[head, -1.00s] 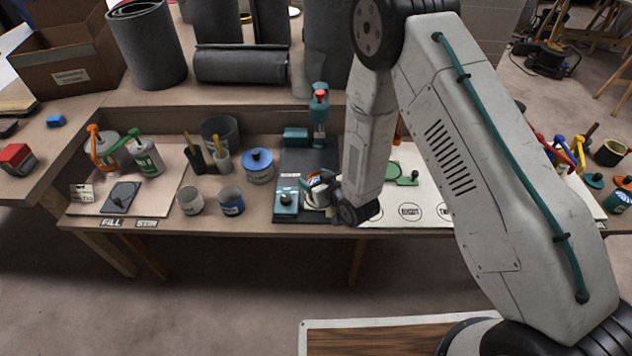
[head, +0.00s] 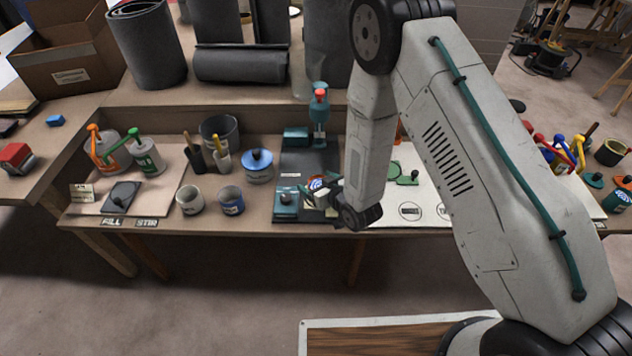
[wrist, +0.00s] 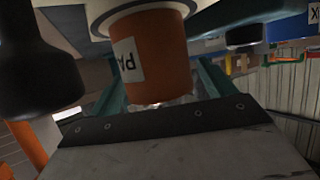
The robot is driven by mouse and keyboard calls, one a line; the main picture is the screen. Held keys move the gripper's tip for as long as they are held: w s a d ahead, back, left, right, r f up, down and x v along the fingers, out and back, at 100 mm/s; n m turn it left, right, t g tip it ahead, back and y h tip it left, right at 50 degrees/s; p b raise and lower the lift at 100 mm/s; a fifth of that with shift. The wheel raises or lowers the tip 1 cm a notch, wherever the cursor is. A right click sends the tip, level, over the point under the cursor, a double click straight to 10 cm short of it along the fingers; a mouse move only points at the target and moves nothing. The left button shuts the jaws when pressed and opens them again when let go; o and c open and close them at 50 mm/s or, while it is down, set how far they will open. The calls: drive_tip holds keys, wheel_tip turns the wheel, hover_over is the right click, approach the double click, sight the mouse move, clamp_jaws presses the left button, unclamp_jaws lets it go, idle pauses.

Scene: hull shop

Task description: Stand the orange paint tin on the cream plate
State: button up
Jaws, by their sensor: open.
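The orange paint tin (wrist: 150,62) shows large in the wrist view, with a white label whose letters are upside down there. A round pale piece with a dark rim (wrist: 104,12), which looks like the cream plate, is at the tin's end at the top of that picture. The tin seems to stand on it; contact is partly hidden. My gripper (wrist: 160,88) is open, its teal fingers on either side of the tin. In the head view my gripper (head: 320,190) is low over the dark mat, and the tin and plate are mostly hidden.
A teal press-like stand (head: 320,115) rises behind the gripper, and a teal block (head: 286,204) is just left. Blue cup (head: 231,201), grey cup (head: 190,201) and blue-lidded tin (head: 258,166) stand further left. A pale board with printed circles (head: 430,195) lies right.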

drive_tip(key=v, duration=1.1)
drive_tip(key=w+d+r+m+g+h, duration=0.1)
drive_tip(key=w+d+r+h, duration=0.15)
drive_tip(key=r, duration=0.35)
drive_tip(key=w+d+r+g+h, duration=0.1)
drive_tip(key=w+d+r, duration=0.15)
drive_tip(key=r, duration=0.25)
drive_tip(key=s+d+r+m+g+h, duration=0.25)
drive_tip(key=s+d+r, duration=0.25)
drive_tip(key=d+r, duration=0.45)
drive_tip(key=s+d+r+m+g, duration=0.1)
drive_tip(key=s+r+g, duration=0.1)
drive_tip(key=s+r, duration=0.3)
drive_tip(key=s+d+r+g, duration=0.1)
drive_tip(key=s+r, duration=0.4)
drive_tip(key=s, duration=0.7)
drive_tip(key=s+d+r+m+g+h, duration=0.1)
drive_tip(key=s+d+r+g, duration=0.1)
drive_tip(key=s+r, duration=0.4)
drive_tip(key=s, duration=0.3)
drive_tip(key=shift+d+m+g, duration=0.35)
drive_tip(key=shift+d, duration=0.05)
